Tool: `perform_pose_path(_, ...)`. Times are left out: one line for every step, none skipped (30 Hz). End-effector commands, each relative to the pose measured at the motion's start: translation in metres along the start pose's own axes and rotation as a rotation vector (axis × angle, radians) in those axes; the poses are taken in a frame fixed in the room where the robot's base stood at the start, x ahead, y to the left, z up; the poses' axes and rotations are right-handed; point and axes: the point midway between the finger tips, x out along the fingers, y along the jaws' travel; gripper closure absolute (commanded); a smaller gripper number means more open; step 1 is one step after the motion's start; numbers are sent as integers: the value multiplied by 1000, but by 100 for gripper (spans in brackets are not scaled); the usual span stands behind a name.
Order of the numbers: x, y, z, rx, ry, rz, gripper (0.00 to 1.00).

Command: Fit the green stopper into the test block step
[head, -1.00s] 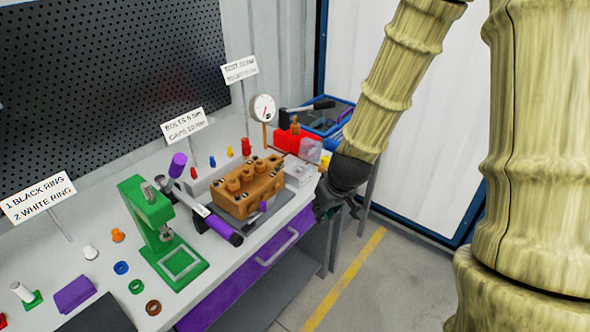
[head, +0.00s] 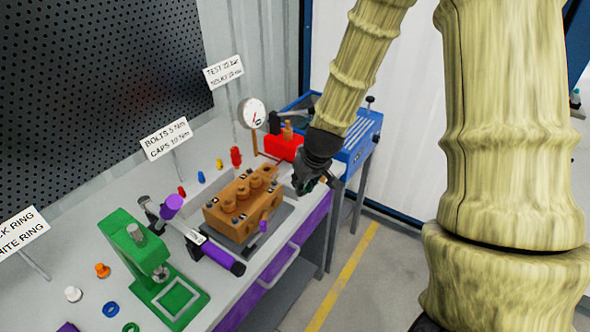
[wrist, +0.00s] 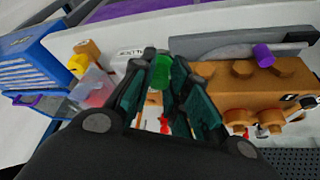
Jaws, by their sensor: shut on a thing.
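My gripper (head: 322,183) is over the right end of the bench, beside the brown pump block (head: 232,222). In the wrist view its dark teal fingers (wrist: 160,85) are shut on the green stopper (wrist: 160,72), which shows between the fingertips. The brown block with round caps (wrist: 240,90) lies to the right in that view. I cannot tell clearly which part is the test block step; the fingers hide part of what lies beneath.
A red box (head: 284,147) and a blue crate (head: 358,140) stand at the bench's far right. A pressure gauge (head: 252,113) stands behind the pump block. A purple-handled wrench (head: 222,257) lies in front. A green press (head: 150,265) is at left.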

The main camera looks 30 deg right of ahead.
Motion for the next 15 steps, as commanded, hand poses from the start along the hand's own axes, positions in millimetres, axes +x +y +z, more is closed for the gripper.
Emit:
perform_pose_path(2,4,-10,2,0,1,100)
perform_pose_path(5,6,-15,1,-1,1,100)
perform_pose_path(9,8,-22,0,-1,0,100)
perform_pose_path(12,10,-28,0,-1,1,100)
perform_pose_path(14,12,-32,1,-1,1,100)
perform_pose_path(18,15,-40,1,0,2,100)
perform_pose_path(20,17,-44,0,-1,1,100)
perform_pose_path(23,18,-49,0,-1,1,100)
perform_pose_path(26,20,-55,0,-1,1,100)
perform_pose_path(29,22,-59,0,0,1,100)
perform_pose_path(31,23,-63,1,-1,1,100)
perform_pose_path(34,25,-67,0,0,1,100)
perform_pose_path(35,26,-70,-1,0,1,100)
perform_pose_path(37,26,-72,-1,-1,0,100)
perform_pose_path(39,27,-74,-1,-1,0,100)
